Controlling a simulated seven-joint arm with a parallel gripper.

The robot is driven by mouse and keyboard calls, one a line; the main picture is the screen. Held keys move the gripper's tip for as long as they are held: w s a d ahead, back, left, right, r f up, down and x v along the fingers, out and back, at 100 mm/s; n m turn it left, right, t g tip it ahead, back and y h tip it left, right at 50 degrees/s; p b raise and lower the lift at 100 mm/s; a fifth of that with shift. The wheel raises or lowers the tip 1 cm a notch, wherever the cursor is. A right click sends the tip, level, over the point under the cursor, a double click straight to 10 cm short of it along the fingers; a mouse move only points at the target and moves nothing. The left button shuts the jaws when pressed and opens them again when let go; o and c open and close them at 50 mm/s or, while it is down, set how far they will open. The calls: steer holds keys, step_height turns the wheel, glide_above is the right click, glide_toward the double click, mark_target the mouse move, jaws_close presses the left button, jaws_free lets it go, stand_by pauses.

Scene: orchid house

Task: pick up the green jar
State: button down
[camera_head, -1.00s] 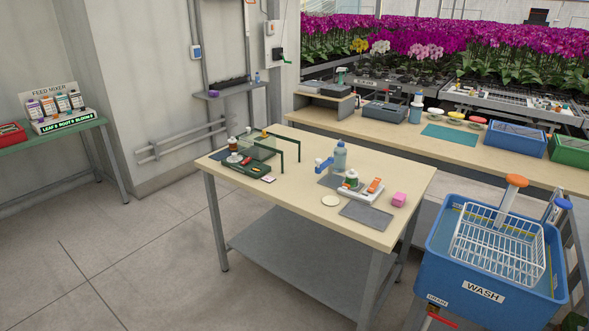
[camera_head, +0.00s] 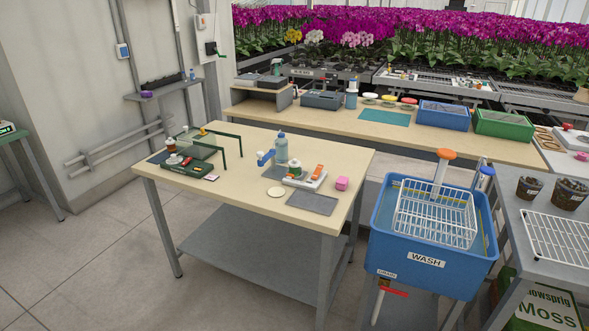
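A small jar that looks green with a pale lid (camera_head: 295,169) stands on the wooden-topped table (camera_head: 240,205). It is at the left end of a white tray (camera_head: 306,183), beside orange items (camera_head: 318,172). A blue bottle (camera_head: 281,149) and a blue-handled item (camera_head: 265,157) stand just behind and left of it. The jar is small in view, so its details are hard to tell. My gripper is not in view.
A cream disc (camera_head: 275,191), grey mat (camera_head: 312,204) and pink block (camera_head: 342,184) lie near the jar. A blue wash tub (camera_head: 400,255) stands right of the table. Floor in front is clear.

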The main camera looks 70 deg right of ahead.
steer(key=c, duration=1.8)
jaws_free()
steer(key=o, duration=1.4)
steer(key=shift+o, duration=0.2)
